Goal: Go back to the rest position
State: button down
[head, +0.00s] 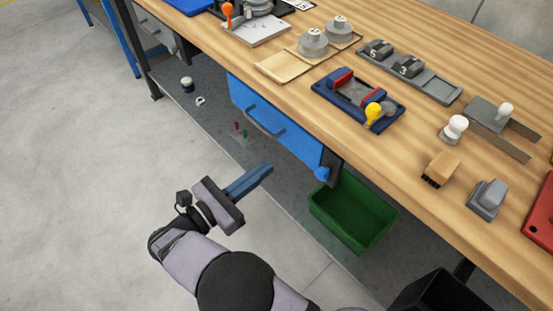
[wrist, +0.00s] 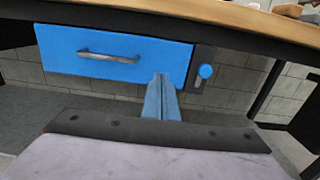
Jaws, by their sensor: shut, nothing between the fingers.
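My gripper (head: 262,174) is shut and empty, its two blue fingers pressed together. In the head view it is in front of the workbench, over the grey floor and apart from the bench. In the wrist view the shut fingers (wrist: 161,85) point toward a blue drawer (wrist: 115,52) under the bench top. The blue drawer (head: 270,125) has a bar handle and looks closed. A round blue knob (wrist: 206,71) sits on a dark plate to its right. No copper tube can be made out in either view.
The wooden bench top (head: 420,200) carries a navy fixture (head: 330,92) with a yellow knob, a grey tray with numbered blocks (head: 409,66), a wooden brush (head: 440,169) and several weights. A green bin (head: 354,212) is below the bench edge, right of my gripper. The floor at left is clear.

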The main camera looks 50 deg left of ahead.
jog(key=shift+s, duration=2.25)
jog(key=w+d+r+m+g+h+p, duration=0.35)
jog(key=w+d+r+p, duration=0.25)
jog(key=d+r, duration=0.35)
jog(key=w+d+r+m+g+h+p, duration=0.35)
jog(key=w+d+r+p, duration=0.35)
jog(key=r, duration=0.4)
jog(key=d+r+m+g+y+p, duration=0.2)
jog(key=d+r+m+g+p, duration=0.1)
jog(key=d+m+p, duration=0.6)
jog(key=d+r+m+g+y+p, duration=0.2)
jog(key=d+r+m+g+p, duration=0.2)
jog(key=d+m+p, duration=0.5)
jog(key=d+r+m+g+y+p, duration=0.3)
jog(key=d+r+m+p, duration=0.4)
jog(key=d, duration=0.7)
jog(key=m+g+p, duration=0.1)
jog(key=m+p, duration=0.1)
jog(key=m, duration=0.2)
